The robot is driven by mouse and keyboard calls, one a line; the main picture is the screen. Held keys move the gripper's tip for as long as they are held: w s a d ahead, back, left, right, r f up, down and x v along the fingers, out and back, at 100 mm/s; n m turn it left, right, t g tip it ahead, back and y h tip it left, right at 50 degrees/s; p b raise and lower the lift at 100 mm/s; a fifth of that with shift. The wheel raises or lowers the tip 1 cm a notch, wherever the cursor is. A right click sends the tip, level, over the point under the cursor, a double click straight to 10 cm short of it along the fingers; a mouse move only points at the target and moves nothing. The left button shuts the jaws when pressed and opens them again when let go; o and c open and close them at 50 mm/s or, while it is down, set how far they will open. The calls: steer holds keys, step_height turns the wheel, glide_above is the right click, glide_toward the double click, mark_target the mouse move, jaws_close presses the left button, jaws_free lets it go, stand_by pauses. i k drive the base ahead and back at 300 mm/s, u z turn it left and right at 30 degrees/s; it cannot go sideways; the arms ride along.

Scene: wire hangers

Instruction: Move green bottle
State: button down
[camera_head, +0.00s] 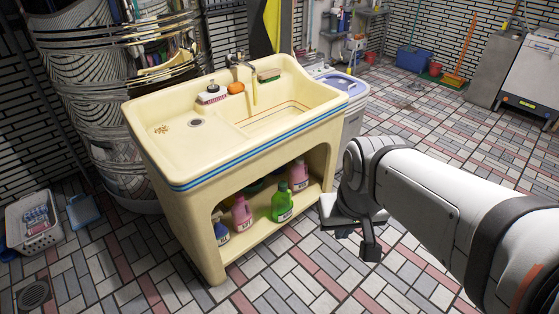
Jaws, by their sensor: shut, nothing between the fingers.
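The green bottle (283,203) stands upright on the low shelf inside the cream sink cabinet (190,222), near its front opening. It is between two pink bottles, one on its left (241,214) and one behind to its right (299,175). My gripper (356,240) is to the right of the cabinet, low over the tiled floor and apart from the green bottle. It is shut and empty. My arm hides part of the gripper, and its fingertips are small and dark in this view.
A blue bottle (221,232) stands at the shelf's left end. The cabinet's right wall and front post border the opening. A pale washer (349,122) stands behind it. A basket (35,222) lies at far left. The floor (290,285) in front is clear.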

mark_target(282, 205)
steer(key=z, duration=0.05)
steer(key=i, duration=1)
steer(key=u, duration=0.05)
